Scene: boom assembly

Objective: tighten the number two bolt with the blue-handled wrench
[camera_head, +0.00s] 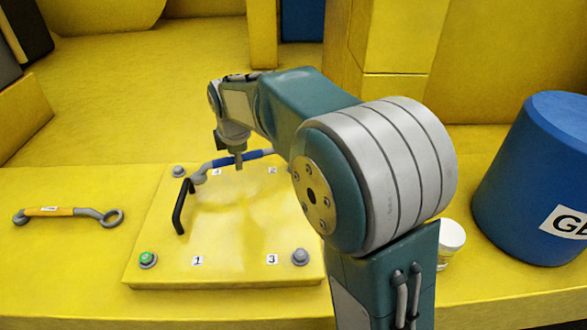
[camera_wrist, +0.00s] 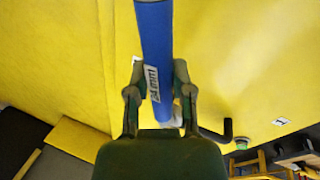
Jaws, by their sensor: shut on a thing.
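The blue-handled wrench (camera_head: 255,154) extends along the far edge of the yellow plate. Its grey left end (camera_head: 199,178) is near the far-left bolt (camera_head: 179,171); its right end is hidden behind my arm. My gripper (camera_head: 239,163) is shut on the blue handle. In the wrist view, the handle (camera_wrist: 154,35) runs between the two fingers of my gripper (camera_wrist: 160,95), with a white size label facing the camera. The number 2 label (camera_head: 272,170) shows on the plate, but the bolt beside it is hidden by my arm.
The yellow plate (camera_head: 235,225) bears a black handle (camera_head: 181,207), a green-topped bolt (camera_head: 148,260) by label 1 and a grey bolt (camera_head: 300,257) by label 3. An orange-handled wrench (camera_head: 68,212) lies left. A blue bin (camera_head: 530,180) and white-topped cup (camera_head: 452,238) stand right.

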